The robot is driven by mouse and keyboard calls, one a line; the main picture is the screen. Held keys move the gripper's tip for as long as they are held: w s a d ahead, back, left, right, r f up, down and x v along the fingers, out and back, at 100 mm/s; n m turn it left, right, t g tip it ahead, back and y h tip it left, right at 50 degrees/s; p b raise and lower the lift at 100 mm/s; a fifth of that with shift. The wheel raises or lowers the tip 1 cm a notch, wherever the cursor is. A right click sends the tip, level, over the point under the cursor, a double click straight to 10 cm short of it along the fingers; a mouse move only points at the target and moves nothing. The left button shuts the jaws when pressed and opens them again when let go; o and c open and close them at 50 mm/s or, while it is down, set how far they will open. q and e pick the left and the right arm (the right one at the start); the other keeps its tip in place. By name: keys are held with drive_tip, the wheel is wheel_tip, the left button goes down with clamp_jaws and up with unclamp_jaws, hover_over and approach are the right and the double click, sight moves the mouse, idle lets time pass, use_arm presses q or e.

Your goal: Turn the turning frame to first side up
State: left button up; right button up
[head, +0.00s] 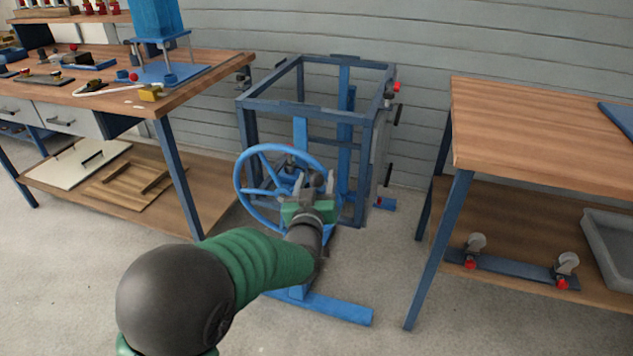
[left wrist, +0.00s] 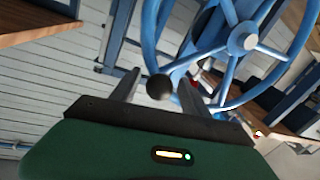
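The turning frame (head: 248,104) is a blue open box of bars on a blue floor stand, between the two benches. A blue spoked handwheel (head: 240,178) faces me on its front; it also fills the upper right of the left wrist view (left wrist: 243,41). A round black knob (left wrist: 160,87) shows between my left fingertips in the left wrist view. My left gripper (head: 314,180) is at the wheel's right side, and its fingers (left wrist: 158,84) are apart with gaps beside the knob. I cannot tell which side of the frame is up. My right gripper is out of view.
A wooden workbench (head: 205,78) with tools stands at the left. Another wooden bench (head: 530,130) stands at the right, with a castor bar (head: 515,268) and a grey tray (head: 610,245) on its lower shelf. A blue stand foot (head: 335,306) reaches forward along the floor.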

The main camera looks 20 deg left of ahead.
use_arm(q)
clamp_jaws()
idle(1.2)
